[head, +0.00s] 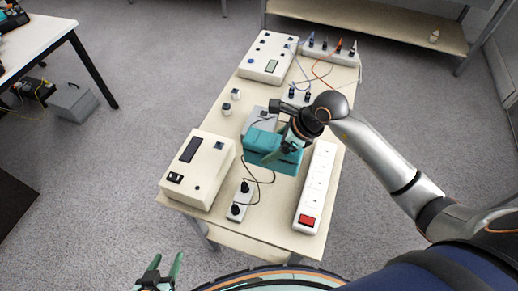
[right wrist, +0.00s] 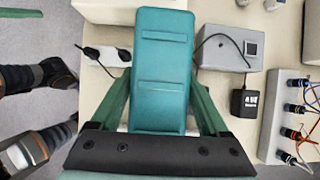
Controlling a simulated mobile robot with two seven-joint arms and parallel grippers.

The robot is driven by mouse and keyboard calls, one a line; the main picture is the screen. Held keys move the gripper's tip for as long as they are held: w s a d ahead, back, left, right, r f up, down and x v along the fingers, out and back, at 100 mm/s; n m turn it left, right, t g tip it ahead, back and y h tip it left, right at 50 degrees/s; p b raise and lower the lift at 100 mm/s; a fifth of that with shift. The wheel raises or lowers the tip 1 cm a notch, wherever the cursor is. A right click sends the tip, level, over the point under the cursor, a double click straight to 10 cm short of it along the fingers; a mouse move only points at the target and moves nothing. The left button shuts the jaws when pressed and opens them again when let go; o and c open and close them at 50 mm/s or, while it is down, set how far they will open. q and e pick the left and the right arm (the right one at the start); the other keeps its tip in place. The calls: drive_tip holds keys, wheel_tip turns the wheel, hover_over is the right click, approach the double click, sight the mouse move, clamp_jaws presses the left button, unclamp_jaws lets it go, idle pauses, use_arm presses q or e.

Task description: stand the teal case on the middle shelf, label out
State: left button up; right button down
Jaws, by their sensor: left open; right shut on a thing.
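The teal case (head: 270,158) is in my right gripper (head: 290,143), over the middle of the bench. In the right wrist view the teal case (right wrist: 163,60) lies between the two green fingers of my right gripper (right wrist: 160,108), which are shut on it. No label shows on the faces in view. I cannot tell whether the case touches anything below. My left gripper (head: 163,270) is open and empty at the bottom left of the head view, apart from the bench. A wooden shelf (head: 375,22) shows at the top right; I cannot tell if it is the middle one.
The bench (head: 215,120) carries a cream instrument (head: 198,168), another at the back (head: 268,57), a white power strip with a red switch (head: 316,187), a grey box (head: 262,120) and cables. Open carpet lies left of the bench. A desk (head: 35,40) stands at far left.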

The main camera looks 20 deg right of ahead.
drive_tip(key=w+a+f, duration=0.1)
drive_tip(key=f, duration=0.1)
drive_tip(key=w+a+f, duration=0.1)
drive_tip(key=w+f, duration=0.3)
drive_tip(key=shift+a, duration=0.4)
drive_tip(key=shift+f, duration=1.55)
drive_tip(key=shift+f, duration=0.1)
unclamp_jaws()
drive_tip(key=shift+s+f, duration=0.1)
